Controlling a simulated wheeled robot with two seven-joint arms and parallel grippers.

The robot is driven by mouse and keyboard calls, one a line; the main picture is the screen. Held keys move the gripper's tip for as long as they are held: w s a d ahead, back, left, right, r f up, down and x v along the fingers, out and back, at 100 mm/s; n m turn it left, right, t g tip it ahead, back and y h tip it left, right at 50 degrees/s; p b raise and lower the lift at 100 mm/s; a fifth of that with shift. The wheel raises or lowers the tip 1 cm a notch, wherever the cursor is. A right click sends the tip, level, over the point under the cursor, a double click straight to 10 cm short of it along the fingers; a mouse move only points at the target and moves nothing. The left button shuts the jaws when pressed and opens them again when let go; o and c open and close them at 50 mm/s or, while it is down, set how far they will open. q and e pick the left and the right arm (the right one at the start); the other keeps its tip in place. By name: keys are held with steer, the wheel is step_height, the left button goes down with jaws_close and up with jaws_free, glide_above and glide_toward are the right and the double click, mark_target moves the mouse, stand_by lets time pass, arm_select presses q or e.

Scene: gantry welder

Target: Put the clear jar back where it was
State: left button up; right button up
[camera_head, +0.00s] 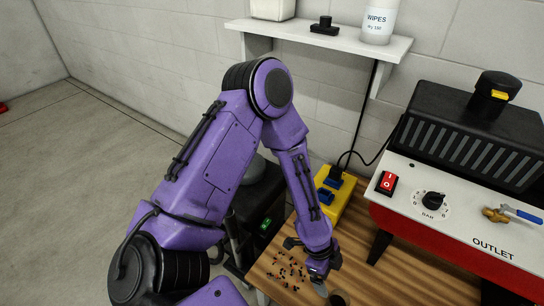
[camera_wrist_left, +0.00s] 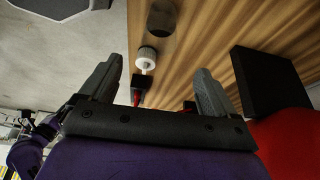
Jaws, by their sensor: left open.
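My left gripper (camera_head: 317,268) is low over the wooden table, at the end of the purple arm. My right gripper is in neither view.
Small dark bits (camera_head: 289,272) lie scattered beside the gripper. A white ribbed cap (camera_wrist_left: 147,58) shows near the fingers. A yellow box (camera_head: 336,196) stands behind, the red-and-white welder (camera_head: 440,222) to the right. A wall shelf (camera_head: 320,38) holds a wipes tub (camera_head: 379,20).

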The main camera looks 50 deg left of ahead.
arm_select(q)
steer(key=s+a+f+n+t+y, duration=0.1)
steer(key=s+a+f+n+y, duration=0.1)
steer(key=s+a+f+n, duration=0.35)
steer(key=s+a+f+n+y, duration=0.25)
steer(key=s+n, duration=0.45)
steer(key=n, duration=0.4)
steer(key=s+a+n+t+y, duration=0.1)
steer(key=s+a+n+y, duration=0.2)
steer(key=s+a+n, duration=0.1)
steer(key=shift+a+r+n, duration=0.35)
steer(key=shift+a+n, duration=0.1)
steer(key=shift+a, duration=0.65)
